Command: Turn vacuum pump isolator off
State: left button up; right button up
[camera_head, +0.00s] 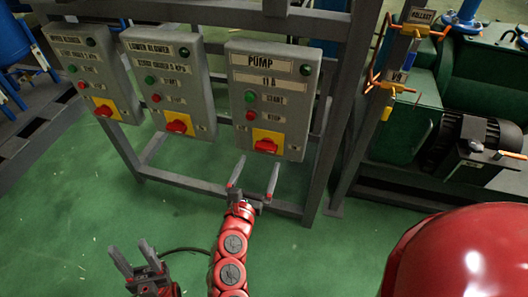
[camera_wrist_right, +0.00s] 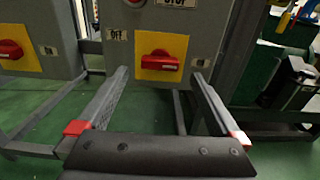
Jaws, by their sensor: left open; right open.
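The grey PUMP control box (camera_head: 270,90) hangs on the rack, with a green and a red button. Its red rotary isolator knob (camera_head: 266,146) sits on a yellow plate near the bottom. In the right wrist view the knob (camera_wrist_right: 159,61) lies roughly horizontal, with an OFF label (camera_wrist_right: 117,35) at upper left. My right gripper (camera_head: 257,163) is open and empty just below the knob. In the wrist view its fingers (camera_wrist_right: 162,75) stand to either side of the knob, apart from it. My left gripper (camera_head: 130,246) is open and empty, low at the left over the floor.
Two similar boxes with red knobs (camera_head: 179,123) (camera_head: 104,109) hang to the left on the grey metal frame (camera_head: 325,130). Green pump machinery (camera_head: 450,90) with orange valve handles stands at the right. The green floor (camera_head: 75,200) is clear in front.

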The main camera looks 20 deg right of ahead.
aim_at(265, 150)
jog(key=shift+x, duration=3.15)
jog(key=c, duration=1.2)
jog(key=shift+c, duration=0.2)
